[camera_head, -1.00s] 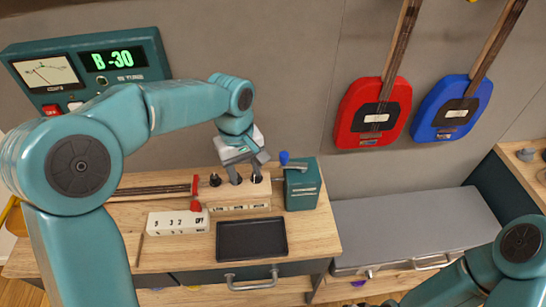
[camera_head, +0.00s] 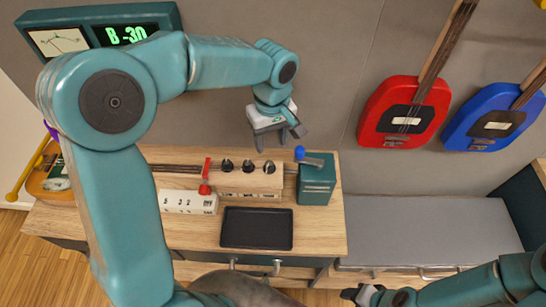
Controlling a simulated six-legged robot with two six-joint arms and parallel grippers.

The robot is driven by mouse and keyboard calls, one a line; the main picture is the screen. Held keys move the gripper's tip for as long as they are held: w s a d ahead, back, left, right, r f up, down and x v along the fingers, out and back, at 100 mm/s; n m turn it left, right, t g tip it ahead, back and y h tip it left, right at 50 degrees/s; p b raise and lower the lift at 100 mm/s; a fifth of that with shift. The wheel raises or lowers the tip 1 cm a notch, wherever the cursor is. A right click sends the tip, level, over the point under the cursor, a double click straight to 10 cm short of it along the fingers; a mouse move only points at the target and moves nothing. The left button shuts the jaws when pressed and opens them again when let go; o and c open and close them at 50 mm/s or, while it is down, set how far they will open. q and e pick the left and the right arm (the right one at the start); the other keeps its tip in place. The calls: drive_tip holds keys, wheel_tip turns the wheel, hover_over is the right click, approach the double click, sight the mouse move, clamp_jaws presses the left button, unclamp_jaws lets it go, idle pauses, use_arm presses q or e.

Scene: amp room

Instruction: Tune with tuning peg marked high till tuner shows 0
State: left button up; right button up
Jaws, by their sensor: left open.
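The tuner (camera_head: 100,27) on the wall at upper left shows green "B -30" on its display (camera_head: 127,34); my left arm covers its lower part. Three black tuning pegs stand in a row on a wooden headstock block (camera_head: 250,183): left peg (camera_head: 227,165), middle peg (camera_head: 247,166) and right peg (camera_head: 269,168). The labels on the block's front are too small to read. My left gripper (camera_head: 277,137) is open and empty, above the middle and right pegs and apart from them. My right gripper (camera_head: 352,294) is at the bottom edge; its jaws are unclear.
A red clamp (camera_head: 206,177) is at the neck's end, beside a white numbered box (camera_head: 188,202). A black tray (camera_head: 257,228) lies in front. A teal box (camera_head: 317,180) with a blue-knobbed crank stands right. Red (camera_head: 405,112) and blue (camera_head: 492,118) guitars hang on the wall.

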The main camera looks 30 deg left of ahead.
sight(269, 164)
use_arm(q)
drive_tip(key=f, duration=0.7)
drive_tip(key=shift+s+f+p, duration=0.3)
drive_tip(key=shift+f+p, duration=0.05)
drive_tip(key=shift+f, duration=0.05)
drive_tip(key=shift+w+f, duration=0.1)
drive_tip(key=shift+f, duration=0.2)
drive_tip(key=shift+s+a, duration=0.1)
drive_tip(key=shift+s, duration=0.25)
drive_tip(key=shift+w+f, duration=0.1)
drive_tip(key=shift+w, duration=0.2)
drive_tip(key=c, duration=0.7)
drive_tip(key=shift+s, duration=0.1)
clamp_jaws()
